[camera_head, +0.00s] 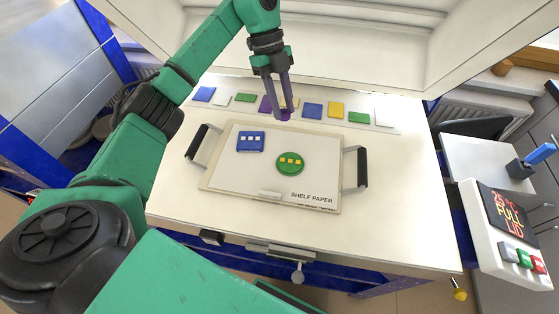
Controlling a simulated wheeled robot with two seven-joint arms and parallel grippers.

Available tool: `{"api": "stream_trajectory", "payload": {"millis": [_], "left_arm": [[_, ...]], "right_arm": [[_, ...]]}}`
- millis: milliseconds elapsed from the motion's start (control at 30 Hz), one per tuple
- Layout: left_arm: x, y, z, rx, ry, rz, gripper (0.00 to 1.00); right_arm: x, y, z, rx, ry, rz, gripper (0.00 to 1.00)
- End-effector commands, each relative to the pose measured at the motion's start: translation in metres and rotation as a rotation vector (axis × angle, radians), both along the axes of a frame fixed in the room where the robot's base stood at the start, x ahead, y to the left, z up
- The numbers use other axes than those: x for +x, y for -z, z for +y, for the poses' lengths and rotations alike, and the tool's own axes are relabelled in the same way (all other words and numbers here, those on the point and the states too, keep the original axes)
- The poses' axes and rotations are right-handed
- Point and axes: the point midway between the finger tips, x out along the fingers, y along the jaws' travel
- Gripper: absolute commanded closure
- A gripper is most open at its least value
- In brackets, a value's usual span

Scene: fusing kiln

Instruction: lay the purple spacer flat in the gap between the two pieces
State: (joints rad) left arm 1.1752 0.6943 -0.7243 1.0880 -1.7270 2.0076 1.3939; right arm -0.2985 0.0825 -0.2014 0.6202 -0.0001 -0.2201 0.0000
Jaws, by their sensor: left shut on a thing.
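My left gripper (282,113) comes down from the top, shut on a small purple spacer (285,115) above the back edge of the board. The fingers hide part of the spacer. On the white shelf-paper board (225,173) lie two pieces: a blue square piece (250,148) with white squares, and a green round piece (289,168) with yellow squares, to its right and nearer. A narrow gap of bare paper (270,151) shows between them. The held spacer is behind both pieces and apart from them. My right gripper is not in view.
Behind the board a strip holds a row of coloured tiles, among them purple (264,104), blue (312,110) and yellow (336,110). The board has black handles (197,142) at both sides. A small white bar (270,195) lies near its front. A control box (507,215) is at right.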

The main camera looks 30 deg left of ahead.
Motion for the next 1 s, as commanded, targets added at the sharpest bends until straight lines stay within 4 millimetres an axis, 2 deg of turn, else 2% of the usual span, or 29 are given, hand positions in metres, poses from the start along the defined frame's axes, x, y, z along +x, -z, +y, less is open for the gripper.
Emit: {"api": "stream_trajectory", "payload": {"millis": [100, 200, 300, 367, 467, 800, 1000], "left_arm": [[-0.001, -0.006, 0.018, 0.002, -0.388, -0.003, 1.00], [-0.002, -0.015, 0.031, 0.006, -0.662, -0.005, 1.00], [-0.003, -0.020, 0.039, 0.005, -0.829, -0.004, 1.00], [-0.003, -0.019, 0.040, 0.005, -0.874, -0.002, 1.00], [-0.003, -0.001, 0.041, 0.006, -0.890, 0.005, 1.00], [-0.004, 0.107, 0.040, 0.003, -0.888, 0.007, 1.00], [-0.003, 0.140, 0.040, 0.002, -0.887, 0.002, 1.00]], "right_arm": [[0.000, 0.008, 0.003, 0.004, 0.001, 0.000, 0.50], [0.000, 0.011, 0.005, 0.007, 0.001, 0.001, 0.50], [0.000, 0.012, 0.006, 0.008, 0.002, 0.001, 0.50], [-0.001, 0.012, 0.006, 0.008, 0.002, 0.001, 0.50], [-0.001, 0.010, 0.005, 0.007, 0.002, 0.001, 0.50], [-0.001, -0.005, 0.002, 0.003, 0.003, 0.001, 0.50], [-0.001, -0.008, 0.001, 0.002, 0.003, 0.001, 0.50]]}}
